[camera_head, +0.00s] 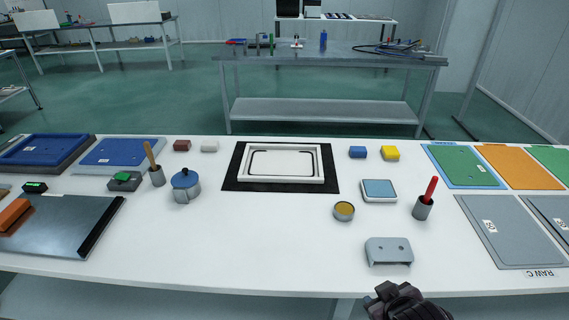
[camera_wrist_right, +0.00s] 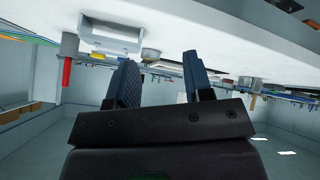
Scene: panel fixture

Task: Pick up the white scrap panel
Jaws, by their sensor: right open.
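A white rectangular panel-like piece (camera_head: 246,164) with a raised rim and a black rounded outline inside lies on a black mat (camera_head: 230,182) at the table's middle. I cannot tell whether it is the scrap panel, the fixture, or both together. A pale grey bent plate with two holes (camera_head: 388,255) stands near the front edge; it also shows in the right wrist view (camera_wrist_right: 110,38). My right gripper (camera_head: 392,290) is at the front edge, just below this plate in the head view. In the wrist view its fingers (camera_wrist_right: 160,65) are apart with nothing between them. My left gripper is out of view.
A round tin (camera_head: 344,211), a cup with a red handle (camera_head: 422,208) and a blue-topped square (camera_head: 379,190) stand on the right. A blue-lidded pot (camera_head: 186,187) stands left. The front middle is clear.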

